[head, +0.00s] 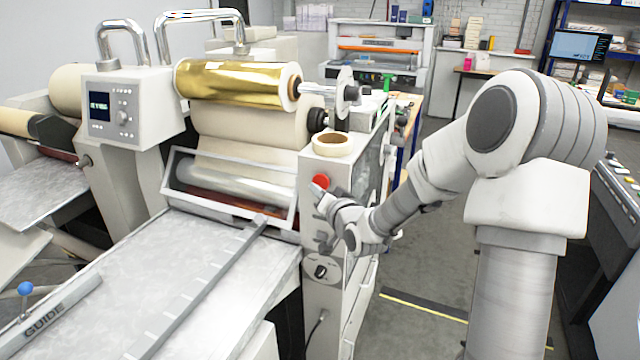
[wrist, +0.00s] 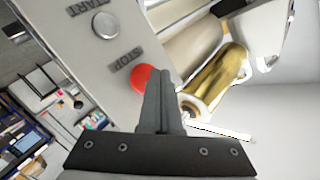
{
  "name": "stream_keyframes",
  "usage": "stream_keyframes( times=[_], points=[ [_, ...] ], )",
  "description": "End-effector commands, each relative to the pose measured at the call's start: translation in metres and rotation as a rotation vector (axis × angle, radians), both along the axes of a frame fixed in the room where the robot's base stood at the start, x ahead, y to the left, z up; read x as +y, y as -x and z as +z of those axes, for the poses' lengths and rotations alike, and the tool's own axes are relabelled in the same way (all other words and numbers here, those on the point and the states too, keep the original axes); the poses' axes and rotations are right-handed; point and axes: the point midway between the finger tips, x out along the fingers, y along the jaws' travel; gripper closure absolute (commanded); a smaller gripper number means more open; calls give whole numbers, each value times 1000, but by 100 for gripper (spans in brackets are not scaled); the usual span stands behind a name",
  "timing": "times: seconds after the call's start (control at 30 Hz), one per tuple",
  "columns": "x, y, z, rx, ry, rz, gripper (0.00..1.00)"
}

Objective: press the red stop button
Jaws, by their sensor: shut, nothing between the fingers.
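The red stop button (head: 320,181) is on the front panel of the grey-white machine, near the top right of its feed table. In the wrist view the red button (wrist: 141,79) sits beside the word STOP, partly hidden behind my fingers. My gripper (head: 318,190) is shut and empty, with its tips just below the button in the head view. In the wrist view my gripper (wrist: 160,75) overlaps the button's right edge. I cannot tell whether the tips touch it.
A silver start button (wrist: 105,25) is on the same panel, beside the word START. A black rotary knob (head: 320,271) is lower down. A gold foil roll (head: 230,83) and a tape roll (head: 332,144) are above. The metal feed table (head: 170,265) extends left.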

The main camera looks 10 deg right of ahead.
Motion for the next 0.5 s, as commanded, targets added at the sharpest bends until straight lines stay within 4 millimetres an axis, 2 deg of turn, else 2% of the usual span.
stream_keyframes(
  times=[0.5],
  points=[
    [-3,-4,-1,0,1,0,100]
  ],
)
